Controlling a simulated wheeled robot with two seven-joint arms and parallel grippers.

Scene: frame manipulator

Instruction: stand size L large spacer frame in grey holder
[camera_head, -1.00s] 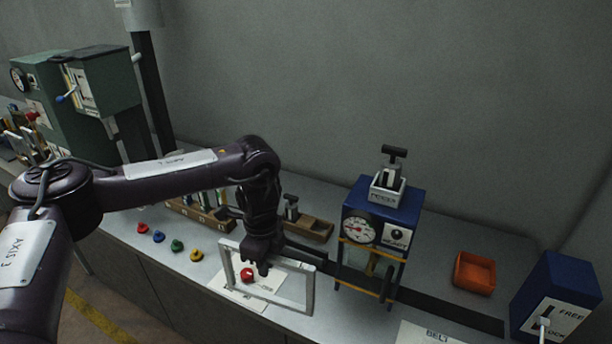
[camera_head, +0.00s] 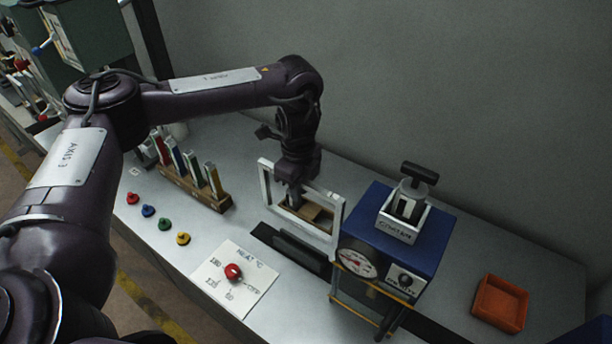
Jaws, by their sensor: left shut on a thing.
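My left gripper (camera_head: 290,188) is shut on the top bar of a white-grey rectangular spacer frame (camera_head: 338,220). The frame hangs upright, turned slightly to the camera. Its lower edge is close behind a long dark grey block (camera_head: 290,250), which may be the grey holder. I cannot tell whether the frame touches the block or the table. A wooden tray (camera_head: 318,213) shows through the frame's opening. My right gripper is not in view.
A blue machine (camera_head: 377,228) with a gauge stands close right of the frame. A wooden rack (camera_head: 190,188) holds several coloured pieces at left. Coloured knobs (camera_head: 164,224) and a heat dial card (camera_head: 235,277) lie in front. An orange bin (camera_head: 499,304) sits at right.

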